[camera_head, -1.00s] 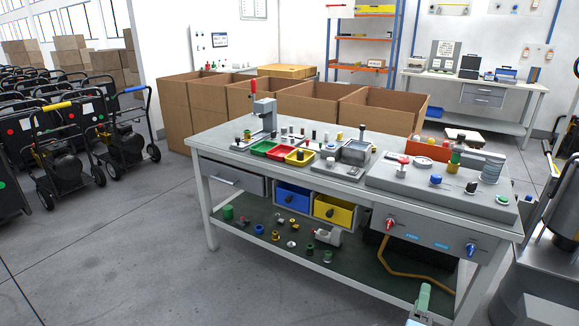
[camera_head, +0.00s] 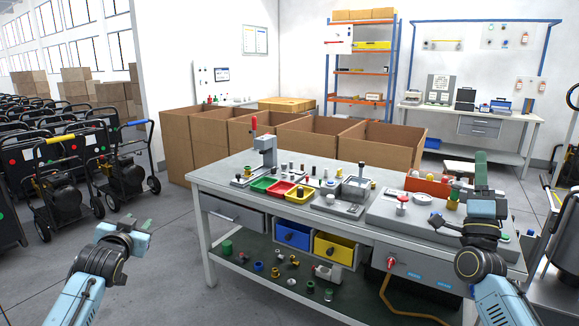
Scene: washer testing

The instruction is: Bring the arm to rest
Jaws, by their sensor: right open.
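My left gripper (camera_head: 137,224) is in the lower left of the head view, over the floor and apart from the workbench (camera_head: 225,180). Its green fingertips show small, and I cannot tell whether they are apart; I see nothing held.
Red, green and yellow trays (camera_head: 283,187) and a press (camera_head: 265,150) stand on the bench. Blue (camera_head: 292,235) and yellow (camera_head: 333,247) bins sit below. Cardboard boxes (camera_head: 310,135) stand behind. Wheeled machines (camera_head: 65,165) stand at left. The floor between them and the bench is clear.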

